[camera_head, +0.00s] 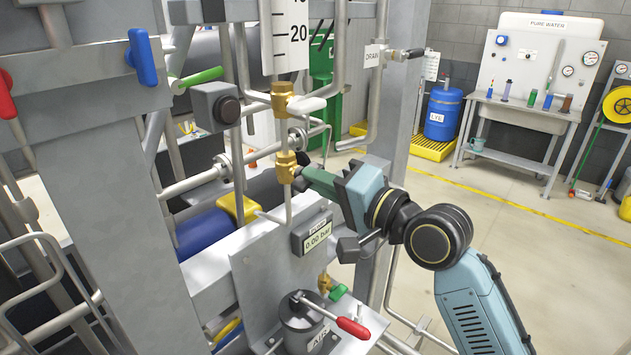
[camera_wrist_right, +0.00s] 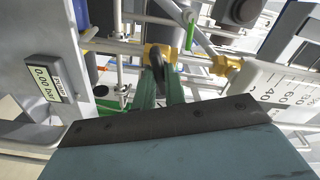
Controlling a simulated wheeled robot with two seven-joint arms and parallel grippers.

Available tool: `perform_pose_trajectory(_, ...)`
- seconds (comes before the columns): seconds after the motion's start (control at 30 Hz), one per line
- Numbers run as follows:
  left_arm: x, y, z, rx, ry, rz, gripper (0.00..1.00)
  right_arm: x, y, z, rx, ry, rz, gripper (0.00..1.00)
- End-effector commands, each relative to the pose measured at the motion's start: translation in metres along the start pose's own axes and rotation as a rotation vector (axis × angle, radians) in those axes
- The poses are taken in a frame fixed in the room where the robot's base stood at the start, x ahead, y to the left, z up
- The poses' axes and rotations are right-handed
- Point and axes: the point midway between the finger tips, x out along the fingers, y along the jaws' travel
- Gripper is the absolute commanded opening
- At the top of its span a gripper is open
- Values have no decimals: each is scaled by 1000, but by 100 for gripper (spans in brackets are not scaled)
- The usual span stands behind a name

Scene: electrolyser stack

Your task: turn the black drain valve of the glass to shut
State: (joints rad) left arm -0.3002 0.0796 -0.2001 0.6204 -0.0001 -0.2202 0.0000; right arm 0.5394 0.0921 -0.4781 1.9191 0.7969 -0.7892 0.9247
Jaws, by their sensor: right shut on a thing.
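The brass body of the lower valve (camera_head: 286,166) sits on a thin upright pipe below the scale of the glass (camera_head: 290,35). My right gripper (camera_head: 304,175) reaches it from the right. In the right wrist view, its green fingers (camera_wrist_right: 160,90) are closed around a black lever (camera_wrist_right: 157,66) in front of the brass body (camera_wrist_right: 152,54). The fingers hide part of the lever, and its exact angle is hard to tell. My left gripper is not in view.
A pump readout (camera_head: 314,236) showing 0.00 bar and a red-handled lever (camera_head: 353,328) are below. A DRAIN tag (camera_head: 372,56) hangs near a dark-handled valve (camera_head: 412,53). Open floor lies right.

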Motion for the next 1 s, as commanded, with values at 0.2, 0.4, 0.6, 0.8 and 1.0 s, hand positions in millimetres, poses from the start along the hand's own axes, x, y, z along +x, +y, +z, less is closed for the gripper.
perform_pose_trajectory(0.2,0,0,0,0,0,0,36,0,0,0,18,-1,1,0)
perform_pose_trajectory(0.4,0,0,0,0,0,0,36,0,0,1,159,-1,-1,0)
perform_pose_trajectory(0.6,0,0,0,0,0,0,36,0,0,0,390,-1,0,13)
perform_pose_trajectory(0.8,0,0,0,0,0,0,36,0,0,0,379,0,1,39)
perform_pose_trajectory(1.0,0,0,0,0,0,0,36,0,0,0,377,0,1,40)
